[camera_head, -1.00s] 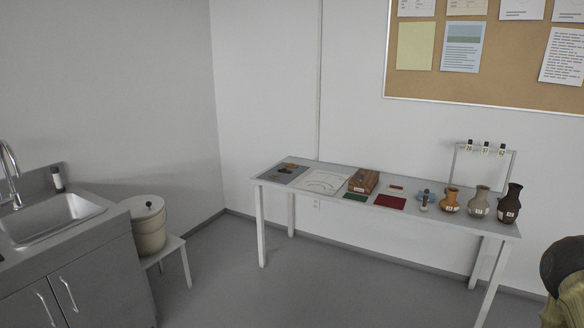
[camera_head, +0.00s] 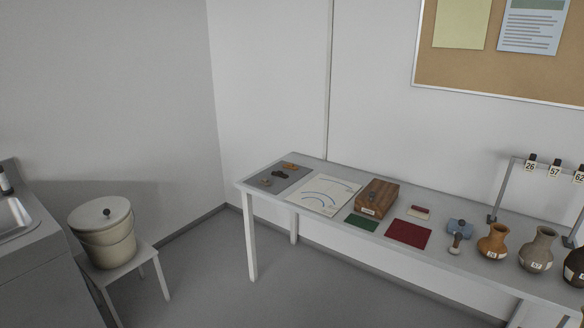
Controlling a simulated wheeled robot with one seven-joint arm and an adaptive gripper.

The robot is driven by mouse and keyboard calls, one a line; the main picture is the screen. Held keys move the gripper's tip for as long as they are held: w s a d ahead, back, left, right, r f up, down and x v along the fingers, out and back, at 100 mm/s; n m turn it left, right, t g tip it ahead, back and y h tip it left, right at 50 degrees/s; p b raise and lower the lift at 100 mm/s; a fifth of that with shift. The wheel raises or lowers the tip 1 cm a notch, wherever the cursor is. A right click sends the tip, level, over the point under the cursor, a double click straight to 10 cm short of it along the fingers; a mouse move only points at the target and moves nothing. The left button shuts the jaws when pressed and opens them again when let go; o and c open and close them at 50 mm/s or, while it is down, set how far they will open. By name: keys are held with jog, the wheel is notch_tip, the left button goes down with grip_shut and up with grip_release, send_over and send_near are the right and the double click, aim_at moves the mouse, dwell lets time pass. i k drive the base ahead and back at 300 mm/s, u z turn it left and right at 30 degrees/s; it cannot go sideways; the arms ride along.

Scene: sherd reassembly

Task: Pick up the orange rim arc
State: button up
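Several small sherds lie on a dark grey mat (camera_head: 298,179) at the far left end of the table. One orange-brown piece (camera_head: 290,166) is at the mat's back edge, and a tan-orange piece (camera_head: 265,183) is near its front left. A dark piece (camera_head: 280,174) lies between them. They are too small to tell which is the orange rim arc. My gripper is not in view.
A white table (camera_head: 465,272) stands along the wall. It holds a sheet with curved lines (camera_head: 310,202), a wooden box (camera_head: 378,197), green (camera_head: 361,222) and red (camera_head: 408,233) mats, and jugs (camera_head: 493,241). A lidded bucket (camera_head: 104,240) on a stool stands left. Floor between is clear.

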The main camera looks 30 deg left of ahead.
aim_at(290, 166)
jog(key=i, duration=1.1)
jog(key=u, duration=1.35)
